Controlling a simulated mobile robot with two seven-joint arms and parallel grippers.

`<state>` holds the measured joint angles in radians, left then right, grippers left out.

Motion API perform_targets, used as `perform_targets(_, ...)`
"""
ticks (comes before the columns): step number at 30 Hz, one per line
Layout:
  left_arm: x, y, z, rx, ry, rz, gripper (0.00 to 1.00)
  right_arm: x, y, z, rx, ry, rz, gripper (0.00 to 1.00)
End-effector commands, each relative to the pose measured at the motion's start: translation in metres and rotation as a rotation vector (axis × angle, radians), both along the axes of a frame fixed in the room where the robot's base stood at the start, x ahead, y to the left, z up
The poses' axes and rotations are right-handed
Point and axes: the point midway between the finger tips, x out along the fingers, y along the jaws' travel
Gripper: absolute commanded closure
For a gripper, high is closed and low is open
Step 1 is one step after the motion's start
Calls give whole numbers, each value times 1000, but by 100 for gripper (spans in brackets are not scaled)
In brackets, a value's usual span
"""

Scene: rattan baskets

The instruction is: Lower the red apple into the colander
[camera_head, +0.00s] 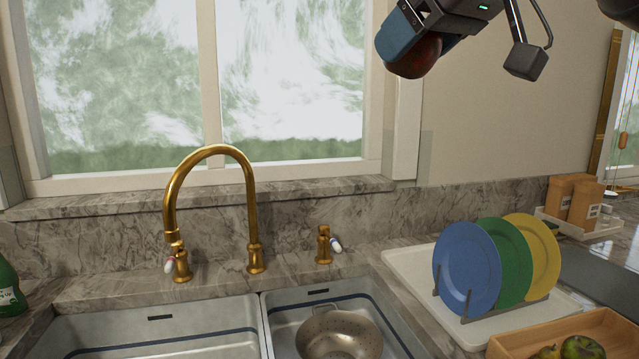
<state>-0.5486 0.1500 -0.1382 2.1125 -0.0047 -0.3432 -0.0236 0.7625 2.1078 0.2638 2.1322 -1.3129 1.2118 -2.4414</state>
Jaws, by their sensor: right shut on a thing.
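The red apple (417,57) is held high at the top of the head view, in front of the wall beside the window. My right gripper (420,45) is shut on it, and its fingers hide part of the apple. The metal colander (340,335) sits in the right sink basin, low in the view, with its bottom edge cut off by the frame. The apple is well above the colander and a little to its right. My left gripper is not in view.
A brass faucet (252,215) arches over the left basin (165,335). Blue (466,265), green (512,262) and yellow (545,255) plates stand in a rack on the right. A wooden crate (520,345) with green fruit is at the lower right. A green bottle (10,287) stands far left.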

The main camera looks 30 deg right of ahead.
Motion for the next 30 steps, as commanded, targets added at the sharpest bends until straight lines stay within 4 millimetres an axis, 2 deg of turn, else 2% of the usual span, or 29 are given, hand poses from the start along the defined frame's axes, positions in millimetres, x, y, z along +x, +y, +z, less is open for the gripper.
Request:
perform_targets(1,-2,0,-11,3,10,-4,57,14,0,-21,0,28,0,58)
perform_targets(14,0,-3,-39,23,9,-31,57,76,0,-122,0,168,0,58)
perform_targets(30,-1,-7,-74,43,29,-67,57,146,0,-263,0,364,0,58)
